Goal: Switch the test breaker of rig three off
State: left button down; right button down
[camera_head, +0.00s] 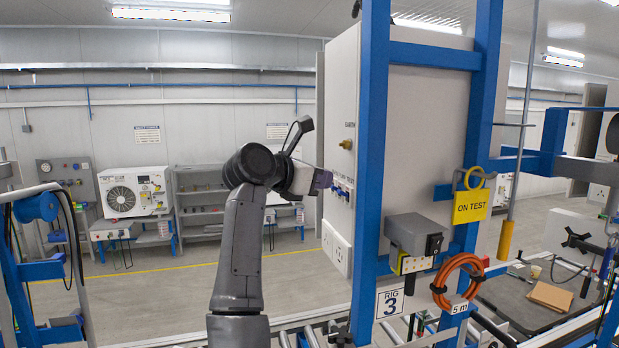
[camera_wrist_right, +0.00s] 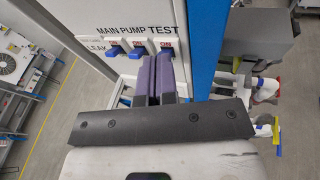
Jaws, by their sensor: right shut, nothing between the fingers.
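The rig three cabinet (camera_head: 340,110) stands at centre with its switch panel on its left side. In the right wrist view, the panel (camera_wrist_right: 190,15) reads MAIN, PUMP, TEST above a row of three blue-levered breakers. The test breaker (camera_wrist_right: 166,45) is the rightmost, with a small red mark at its top. The pump breaker (camera_wrist_right: 138,49) is in the middle and the main breaker (camera_wrist_right: 113,47) at left. My right gripper (camera_head: 324,181) is shut and empty, its purple fingertips (camera_wrist_right: 157,57) just below the test breaker and partly hiding it; I cannot tell whether they touch.
A blue frame post (camera_head: 371,150) rises right beside the panel. A white socket plate (camera_head: 337,248) sits below the breakers. A grey box (camera_head: 413,233), an orange cable coil (camera_head: 457,281) and a yellow ON TEST tag (camera_head: 470,206) hang at right.

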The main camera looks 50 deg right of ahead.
jog(key=shift+x, duration=2)
jog(key=shift+f, duration=0.1)
jog(key=shift+f+b, duration=0.25)
jog(key=shift+b, duration=0.05)
jog(key=shift+f+b, duration=0.3)
jog(key=shift+f, duration=0.1)
jog(key=shift+w+a+r, duration=0.2)
jog(key=shift+w+a, duration=0.1)
jog(key=p, duration=0.1)
send_near(349, 188)
jog(key=shift+w, duration=1.4)
jog(key=shift+w+a+f, duration=0.1)
jog(key=shift+w+a, duration=0.05)
jog(key=shift+a, duration=0.3)
